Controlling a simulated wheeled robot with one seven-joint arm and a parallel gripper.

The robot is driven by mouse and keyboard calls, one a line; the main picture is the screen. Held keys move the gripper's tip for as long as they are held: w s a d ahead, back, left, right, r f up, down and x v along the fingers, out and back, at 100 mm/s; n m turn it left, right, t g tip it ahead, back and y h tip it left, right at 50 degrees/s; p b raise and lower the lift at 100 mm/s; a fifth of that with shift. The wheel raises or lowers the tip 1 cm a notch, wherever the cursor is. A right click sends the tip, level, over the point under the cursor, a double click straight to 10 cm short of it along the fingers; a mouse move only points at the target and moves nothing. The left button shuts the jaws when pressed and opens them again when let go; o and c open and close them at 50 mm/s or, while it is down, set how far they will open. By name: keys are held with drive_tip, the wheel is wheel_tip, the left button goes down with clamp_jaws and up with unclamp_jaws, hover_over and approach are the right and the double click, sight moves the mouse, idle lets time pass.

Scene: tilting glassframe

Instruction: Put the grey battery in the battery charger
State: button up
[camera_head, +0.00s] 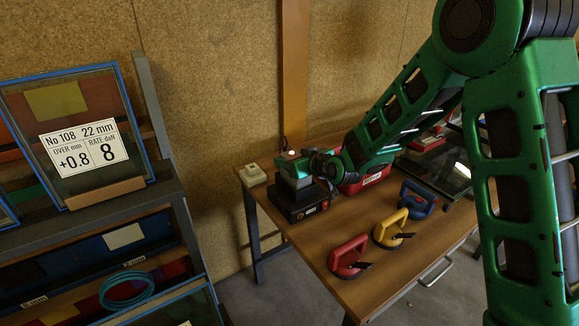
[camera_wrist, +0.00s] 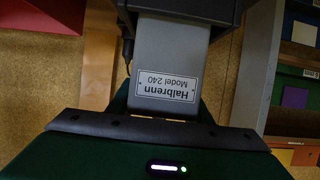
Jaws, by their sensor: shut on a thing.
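The grey battery (camera_head: 297,181) is upright at the back left of the wooden table, directly over the black battery charger (camera_head: 299,207). My gripper (camera_head: 296,167) is shut on the battery's upper part from above. In the wrist view the grey battery (camera_wrist: 165,60) shows a white label reading "Halbrenn Model 240", upside down. My gripper (camera_wrist: 150,128) spans the picture below it. A dark body, apparently the charger (camera_wrist: 190,8), meets the battery's far end. I cannot tell whether the battery is fully seated in it.
A white socket box (camera_head: 252,174) sits left of the charger, and a red case (camera_head: 365,179) right of it. Red (camera_head: 348,257), yellow (camera_head: 393,229) and blue (camera_head: 418,198) suction lifters lie in front. A glass-frame rack (camera_head: 100,210) stands left.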

sight(297, 185)
drive_tip(key=shift+f, duration=1.05)
drive_tip(key=shift+f, duration=0.1)
drive_tip(key=o, duration=1.6)
drive_tip(key=shift+f, duration=0.1)
drive_tip(key=v, duration=1.2)
